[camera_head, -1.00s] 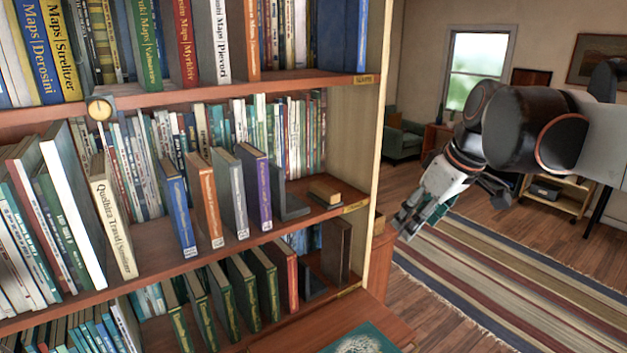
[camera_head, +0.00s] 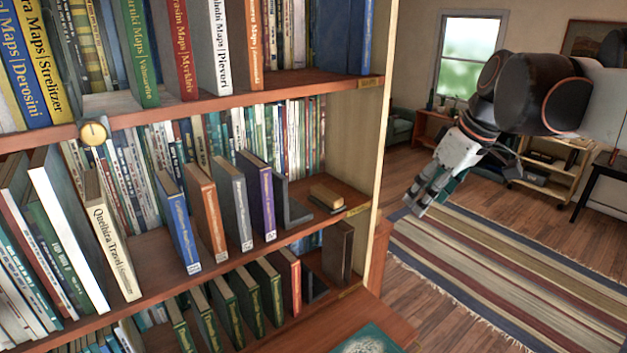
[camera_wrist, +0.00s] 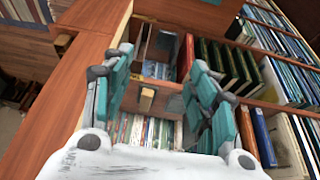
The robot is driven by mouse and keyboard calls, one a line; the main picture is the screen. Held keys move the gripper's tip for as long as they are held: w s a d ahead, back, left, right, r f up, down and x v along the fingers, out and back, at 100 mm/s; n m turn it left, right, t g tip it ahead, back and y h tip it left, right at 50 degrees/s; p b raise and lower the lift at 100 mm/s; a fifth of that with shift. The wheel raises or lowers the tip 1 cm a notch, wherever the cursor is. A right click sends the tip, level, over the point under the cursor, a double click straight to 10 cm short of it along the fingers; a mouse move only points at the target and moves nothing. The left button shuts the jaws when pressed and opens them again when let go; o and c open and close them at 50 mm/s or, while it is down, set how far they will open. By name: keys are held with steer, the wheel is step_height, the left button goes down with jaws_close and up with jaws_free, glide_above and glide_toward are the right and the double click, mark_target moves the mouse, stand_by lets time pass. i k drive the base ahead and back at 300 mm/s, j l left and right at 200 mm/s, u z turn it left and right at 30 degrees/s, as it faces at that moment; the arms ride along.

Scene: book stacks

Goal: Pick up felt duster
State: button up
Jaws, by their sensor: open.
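The felt duster (camera_head: 327,194), a small wooden block on a dark pad, lies on the middle shelf near its right end, just right of a dark bookend. It also shows in the wrist view as a tan block (camera_wrist: 147,100) between the fingers, farther off. My gripper (camera_head: 415,204) is open and empty, out to the right of the bookcase in the head view, apart from the duster. In the wrist view its teal-padded fingers (camera_wrist: 160,62) are spread wide, with the shelf beyond them.
The bookcase's right side panel (camera_head: 362,130) stands between my gripper and the shelf in the head view. A purple book (camera_head: 258,195) and the bookend (camera_head: 290,205) are left of the duster. A striped rug (camera_head: 490,260) covers open floor at right.

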mark_target(328, 201)
steer(key=i+j, duration=0.7)
